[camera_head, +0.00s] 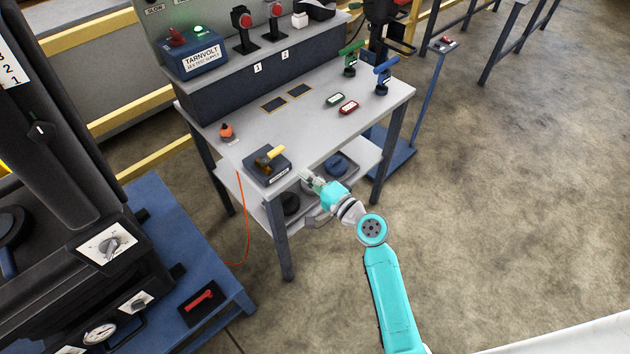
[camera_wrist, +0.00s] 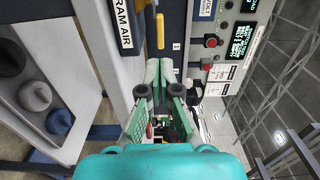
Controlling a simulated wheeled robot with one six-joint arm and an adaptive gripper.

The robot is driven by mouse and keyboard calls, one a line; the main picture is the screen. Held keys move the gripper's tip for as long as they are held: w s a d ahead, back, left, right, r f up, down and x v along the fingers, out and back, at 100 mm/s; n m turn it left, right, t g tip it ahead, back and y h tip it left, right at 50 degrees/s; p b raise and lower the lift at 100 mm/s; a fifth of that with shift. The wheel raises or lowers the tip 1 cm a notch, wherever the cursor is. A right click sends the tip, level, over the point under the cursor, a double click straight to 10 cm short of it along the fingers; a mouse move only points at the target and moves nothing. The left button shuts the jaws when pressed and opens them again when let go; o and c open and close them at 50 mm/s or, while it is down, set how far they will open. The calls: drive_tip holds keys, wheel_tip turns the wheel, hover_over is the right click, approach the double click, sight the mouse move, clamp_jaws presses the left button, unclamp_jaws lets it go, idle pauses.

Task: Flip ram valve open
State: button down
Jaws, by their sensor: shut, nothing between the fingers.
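The ram valve is a dark grey box (camera_head: 266,168) near the front left corner of the grey table, with a yellow lever (camera_head: 272,154) on top slanting to the right. Its small label is unreadable in the head view. In the wrist view the dark box (camera_wrist: 113,28) shows at the top with a "RAM AIR" label, and the yellow lever (camera_wrist: 160,30) stands beyond my fingertips. My gripper (camera_head: 306,176) is shut and empty at the table's front edge, right of the box and apart from the lever. It also shows in the wrist view (camera_wrist: 159,82).
An orange-topped item (camera_head: 226,131) stands behind the box. A green-handled stand (camera_head: 350,62) and blue-handled stand (camera_head: 384,74) are at the right end. Dark round items lie on the lower shelf (camera_head: 257,207). The middle tabletop is clear.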

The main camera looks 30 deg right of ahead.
sight(280, 153)
drive_tip(key=x, duration=0.8)
drive_tip(key=shift+w+f, duration=0.1)
drive_tip(key=shift+w, duration=0.05)
drive_tip(key=shift+w, duration=0.1)
